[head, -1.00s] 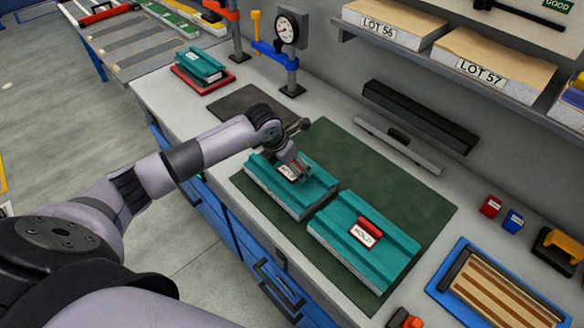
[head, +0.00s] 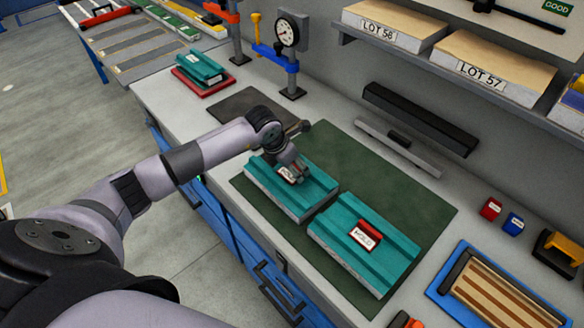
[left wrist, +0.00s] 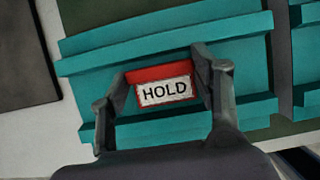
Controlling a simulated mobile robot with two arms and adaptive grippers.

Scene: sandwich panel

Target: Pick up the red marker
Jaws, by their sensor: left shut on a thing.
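A red marker with a white HOLD label (left wrist: 165,86) sits on a teal sandwich panel (left wrist: 245,108) in the left wrist view. In the head view this is the left of two teal panels (head: 262,180) on the green mat, and the marker (head: 287,175) is partly hidden by my gripper. My left gripper (head: 295,172) is shut on this marker, with one finger at each end of it. A second red HOLD marker (head: 366,235) lies on the right teal panel (head: 390,265). My right gripper is not in view.
The green mat (head: 400,185) has free room behind the panels. A dial gauge stand (head: 288,60) stands at the back. A blue tray with wooden strips (head: 500,290) and small red (head: 490,209) and blue (head: 513,223) blocks are at the right. A shelf with LOT boxes overhangs the back.

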